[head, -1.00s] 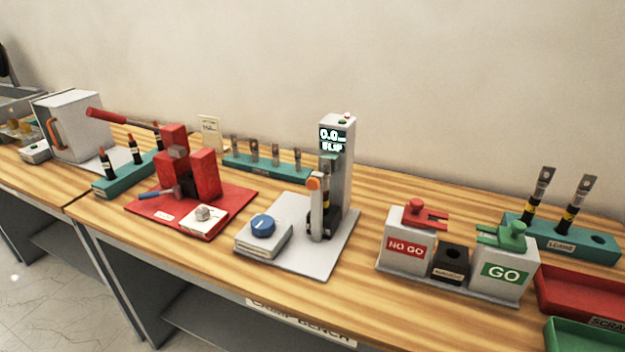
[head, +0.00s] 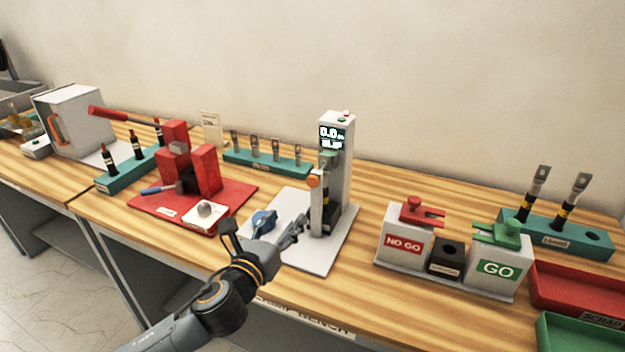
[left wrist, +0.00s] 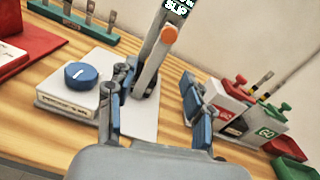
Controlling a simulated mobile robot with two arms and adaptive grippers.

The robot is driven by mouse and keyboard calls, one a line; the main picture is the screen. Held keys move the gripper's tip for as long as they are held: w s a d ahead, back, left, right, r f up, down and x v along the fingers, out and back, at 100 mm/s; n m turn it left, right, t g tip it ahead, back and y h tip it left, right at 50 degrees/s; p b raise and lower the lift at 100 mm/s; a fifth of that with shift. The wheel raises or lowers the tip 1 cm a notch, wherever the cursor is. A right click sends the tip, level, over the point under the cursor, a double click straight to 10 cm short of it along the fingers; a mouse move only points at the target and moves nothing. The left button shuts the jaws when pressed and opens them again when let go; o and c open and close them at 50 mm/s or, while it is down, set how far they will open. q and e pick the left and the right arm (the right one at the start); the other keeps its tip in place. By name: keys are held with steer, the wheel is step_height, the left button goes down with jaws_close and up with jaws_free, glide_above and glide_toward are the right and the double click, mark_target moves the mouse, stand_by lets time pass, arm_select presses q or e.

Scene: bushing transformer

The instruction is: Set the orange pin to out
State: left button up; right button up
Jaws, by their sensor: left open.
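The orange pin (head: 313,181) is a round orange knob on the side of the grey upright tester (head: 336,150), partway up its column. It also shows in the left wrist view (left wrist: 169,34), just below the lit display. My left gripper (head: 264,230) is open and empty, in front of and lower than the pin, over the tester's base plate and blue dial. In the left wrist view its blue-padded fingers (left wrist: 157,88) stand wide apart, with the tester's column beyond the gap. My right gripper is not in view.
A blue dial (left wrist: 80,74) on a white block sits left of the column. A red press (head: 190,165) stands to the left. NO GO (head: 404,240) and GO (head: 497,268) gauge blocks are on the right. Red (head: 570,285) and green trays lie at the right edge.

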mark_target(311, 182)
arm_select(q)
steer(key=w+d, duration=0.1)
steer(key=w, duration=0.3)
steer(key=w+d+r+m+p, duration=0.1)
steer(key=w+d, duration=0.1)
steer(key=w, duration=0.2)
steer(key=w+d+m+p, duration=0.1)
steer(key=w+d, duration=0.1)
steer(key=w, duration=0.3)
steer(key=shift+d+r+h, duration=0.15)
steer(key=shift+r+h, duration=0.2)
steer(key=shift+h, duration=0.05)
jaws_close()
